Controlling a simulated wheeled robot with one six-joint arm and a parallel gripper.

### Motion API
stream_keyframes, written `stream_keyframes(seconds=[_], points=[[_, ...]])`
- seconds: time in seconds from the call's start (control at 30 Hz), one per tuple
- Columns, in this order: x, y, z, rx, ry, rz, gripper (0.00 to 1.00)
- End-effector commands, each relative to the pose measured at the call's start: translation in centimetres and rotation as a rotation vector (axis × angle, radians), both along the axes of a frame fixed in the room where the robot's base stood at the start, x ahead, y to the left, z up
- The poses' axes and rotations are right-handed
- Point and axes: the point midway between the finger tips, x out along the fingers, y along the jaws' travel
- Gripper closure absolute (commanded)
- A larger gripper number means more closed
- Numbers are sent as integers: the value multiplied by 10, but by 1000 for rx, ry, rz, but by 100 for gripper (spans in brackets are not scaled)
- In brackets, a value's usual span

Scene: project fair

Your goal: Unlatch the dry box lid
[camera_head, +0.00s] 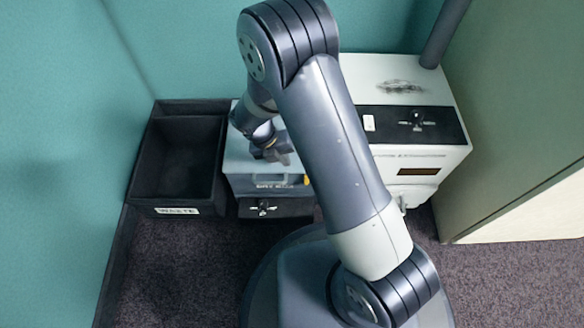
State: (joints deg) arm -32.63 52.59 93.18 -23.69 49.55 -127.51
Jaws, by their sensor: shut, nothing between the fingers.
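A grey-blue lidded box (238,183), which appears to be the dry box, stands left of centre behind my base. Its front has a small label too blurred to read, and a small yellow part (307,180) shows at its right front edge. My arm covers the box's right side and part of its lid. My gripper (276,156) is shut and empty over the lid, near its front; I cannot tell whether it touches the lid. I cannot make out the latch's state.
A black unit (285,208) with a small knob sits under the box's front. An open black bin (178,200) labelled WASTE stands to the left. A white machine (440,85) with a dark control panel stands right. Teal walls close in behind; a pale panel (520,120) rises at right.

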Motion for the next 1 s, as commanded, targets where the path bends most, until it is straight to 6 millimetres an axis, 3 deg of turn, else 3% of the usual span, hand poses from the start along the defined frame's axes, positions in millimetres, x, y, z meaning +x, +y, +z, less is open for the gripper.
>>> stream_keyframes(seconds=[0.33,0.7,1.0], points=[[0,-2,-8,-1,1,-1,100],[-1,-25,-68,-1,2,-1,100],[-1,-36,-92,0,0,-1,100]])
